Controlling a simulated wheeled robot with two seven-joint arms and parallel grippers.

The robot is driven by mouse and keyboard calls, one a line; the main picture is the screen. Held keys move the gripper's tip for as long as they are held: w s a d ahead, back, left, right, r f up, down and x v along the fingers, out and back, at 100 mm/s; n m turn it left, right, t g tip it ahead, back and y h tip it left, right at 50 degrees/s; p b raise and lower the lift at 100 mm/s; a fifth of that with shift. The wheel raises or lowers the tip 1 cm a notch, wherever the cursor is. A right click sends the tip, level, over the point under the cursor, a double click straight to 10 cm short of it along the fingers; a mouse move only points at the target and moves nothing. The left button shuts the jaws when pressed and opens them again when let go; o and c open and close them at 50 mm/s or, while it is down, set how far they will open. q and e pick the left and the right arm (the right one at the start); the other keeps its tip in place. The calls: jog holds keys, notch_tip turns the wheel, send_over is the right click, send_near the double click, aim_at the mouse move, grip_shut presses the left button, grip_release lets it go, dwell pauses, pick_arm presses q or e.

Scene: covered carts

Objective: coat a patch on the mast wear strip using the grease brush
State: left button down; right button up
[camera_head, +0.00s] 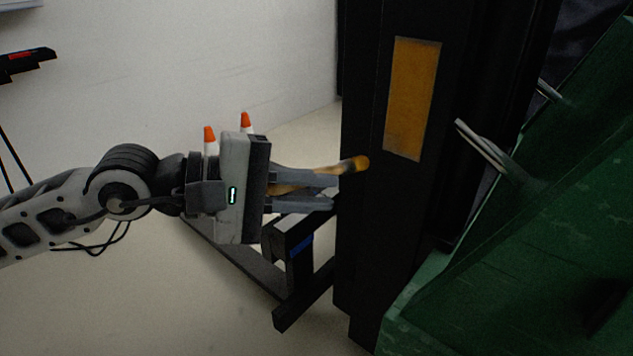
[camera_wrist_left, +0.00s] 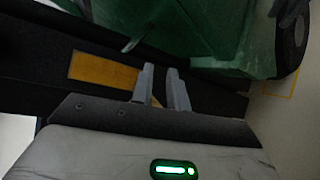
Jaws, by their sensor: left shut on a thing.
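The mast wear strip (camera_head: 413,98) is an orange-yellow upright rectangle on the black mast (camera_head: 375,225), right of centre in the head view. It also shows in the left wrist view (camera_wrist_left: 103,69), lying sideways left of the fingers. My left gripper (camera_head: 335,190) is shut on the grease brush (camera_head: 352,164), whose orange-brown tip points right, toward the mast. The tip is below and left of the strip in the picture; I cannot tell whether it touches the mast. In the left wrist view the gripper (camera_wrist_left: 164,92) hides most of the brush. My right gripper is not in view.
A green covered body (camera_head: 540,200) with metal bars (camera_head: 487,147) stands right of the mast. A black stand with a blue mark (camera_head: 300,245) is below my gripper. Two orange-and-white cones (camera_head: 246,122) stand behind it. The floor at lower left is clear.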

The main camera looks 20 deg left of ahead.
pick_arm(q)
jog(key=shift+g, duration=0.3)
jog(key=w+p, duration=0.1)
jog(key=w+d, duration=0.1)
jog(key=w, duration=0.1)
jog(key=w+d+p, duration=0.1)
jog(key=shift+w+r+p, duration=0.1)
jog(key=shift+w+p, duration=0.2)
jog(key=shift+w, duration=0.05)
jog(key=shift+w+d+f, duration=0.1)
jog(key=shift+w+d, duration=0.05)
jog(key=shift+w, duration=0.35)
jog(key=shift+w+d+f, duration=0.1)
jog(key=shift+w+d, duration=0.05)
jog(key=shift+w, duration=0.35)
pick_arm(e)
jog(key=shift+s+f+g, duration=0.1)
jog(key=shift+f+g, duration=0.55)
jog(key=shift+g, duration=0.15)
pick_arm(q)
jog(key=shift+w+d, duration=0.3)
jog(key=shift+w, duration=0.65)
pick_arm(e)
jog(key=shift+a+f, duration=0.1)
pick_arm(q)
jog(key=shift+r, duration=0.1)
